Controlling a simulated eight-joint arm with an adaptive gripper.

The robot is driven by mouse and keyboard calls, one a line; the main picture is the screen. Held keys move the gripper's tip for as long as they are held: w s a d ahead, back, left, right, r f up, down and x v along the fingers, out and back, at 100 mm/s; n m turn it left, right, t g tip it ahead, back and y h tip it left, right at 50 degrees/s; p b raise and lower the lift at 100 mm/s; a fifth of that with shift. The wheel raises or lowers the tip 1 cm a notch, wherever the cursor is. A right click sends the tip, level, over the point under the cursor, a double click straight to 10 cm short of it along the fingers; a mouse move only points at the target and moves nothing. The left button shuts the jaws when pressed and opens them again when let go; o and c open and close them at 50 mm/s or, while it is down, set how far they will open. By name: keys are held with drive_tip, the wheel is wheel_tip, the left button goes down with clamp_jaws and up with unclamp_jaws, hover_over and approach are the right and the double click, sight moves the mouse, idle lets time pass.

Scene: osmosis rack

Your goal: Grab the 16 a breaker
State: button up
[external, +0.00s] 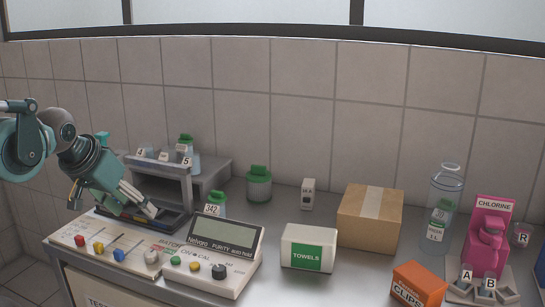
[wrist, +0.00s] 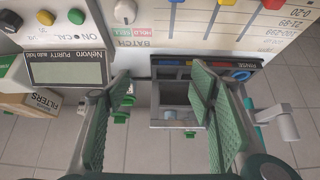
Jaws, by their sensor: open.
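The 16 A breaker (external: 308,194) looks like a small white upright block with a dark-lettered label. It stands on the grey counter near the back wall, left of the cardboard box, in the external view. It does not show in the wrist view. My gripper (external: 140,203) is at the far left of the external view, above the control panel and by the grey rack, well away from the breaker. In the wrist view my gripper (wrist: 161,82) has its green-padded fingers spread, with no object held between them.
A cardboard box (external: 370,218), a towels box (external: 308,248) and a green-capped jar (external: 259,185) stand around the breaker. The purity monitor (external: 220,255) and grey rack (external: 160,168) lie between it and my gripper. A clear bottle (external: 441,210) and pink chlorine unit (external: 489,230) stand right.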

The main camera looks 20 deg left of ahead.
drive_tip(key=shift+r, duration=0.1)
drive_tip(key=w+d+r+n+g+h+p, duration=0.1)
drive_tip(key=w+d+r+n+p, duration=0.5)
drive_tip(key=w, duration=0.4)
drive_tip(key=n+g+h+p, duration=0.3)
drive_tip(key=n+g+p, duration=0.3)
drive_tip(key=n+p, duration=0.8)
hover_over(308, 182)
drive_tip(key=a, duration=0.3)
wheel_tip(308, 182, down, 6)
drive_tip(key=shift+s+d, duration=0.25)
drive_tip(key=shift+x, duration=1.3)
